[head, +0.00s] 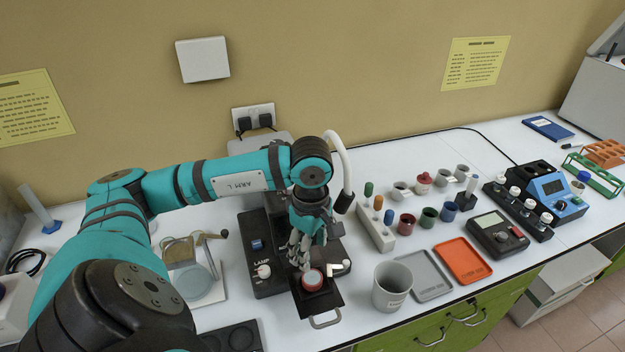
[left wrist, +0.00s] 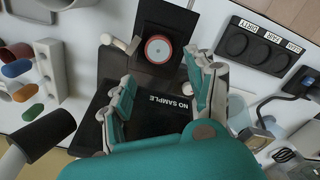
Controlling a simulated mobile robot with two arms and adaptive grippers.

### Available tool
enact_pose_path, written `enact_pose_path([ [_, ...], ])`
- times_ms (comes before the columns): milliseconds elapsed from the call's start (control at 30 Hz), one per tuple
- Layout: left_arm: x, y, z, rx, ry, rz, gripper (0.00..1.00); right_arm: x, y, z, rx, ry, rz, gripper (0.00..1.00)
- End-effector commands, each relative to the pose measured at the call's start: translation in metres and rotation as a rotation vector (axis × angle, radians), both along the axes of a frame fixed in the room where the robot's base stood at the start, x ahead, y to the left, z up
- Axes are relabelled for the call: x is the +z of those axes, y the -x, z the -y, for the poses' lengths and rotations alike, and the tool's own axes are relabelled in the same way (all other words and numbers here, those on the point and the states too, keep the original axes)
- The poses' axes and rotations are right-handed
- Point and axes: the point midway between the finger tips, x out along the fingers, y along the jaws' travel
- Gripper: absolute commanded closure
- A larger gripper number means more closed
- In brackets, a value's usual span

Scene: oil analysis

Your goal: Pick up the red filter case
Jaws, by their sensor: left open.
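The red filter case (head: 313,279), round with a pale top and a red rim, sits in the black pulled-out drawer (head: 323,300) of the lamp device. It also shows in the left wrist view (left wrist: 158,49), lying flat on the drawer's black plate. My left gripper (head: 305,263) points down over the device, just behind the case in the head view. In the left wrist view its teal fingers (left wrist: 163,88) are apart with nothing between them. The case lies beyond the fingertips and appears untouched. My right gripper is in neither view.
The black lamp device (head: 262,262) stands beside and under my gripper. A grey cup (head: 392,288), a grey tray (head: 428,280) and an orange tray (head: 462,261) are to the right. Several small coloured cups, including a red one (head: 406,224), stand behind them.

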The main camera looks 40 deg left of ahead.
Motion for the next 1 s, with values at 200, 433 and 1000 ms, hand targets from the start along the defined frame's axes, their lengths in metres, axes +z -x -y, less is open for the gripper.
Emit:
enact_pose_path([
  [200,-0.042,0.0,0.0,0.001,0.002,0.0,0.43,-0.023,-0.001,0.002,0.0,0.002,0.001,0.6],
  [433,-0.052,0.0,0.001,0.001,0.002,0.0,0.43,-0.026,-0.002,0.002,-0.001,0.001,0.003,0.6],
  [1000,-0.1,-0.002,0.0,0.001,0.003,0.001,0.43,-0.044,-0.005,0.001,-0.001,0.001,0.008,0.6],
])
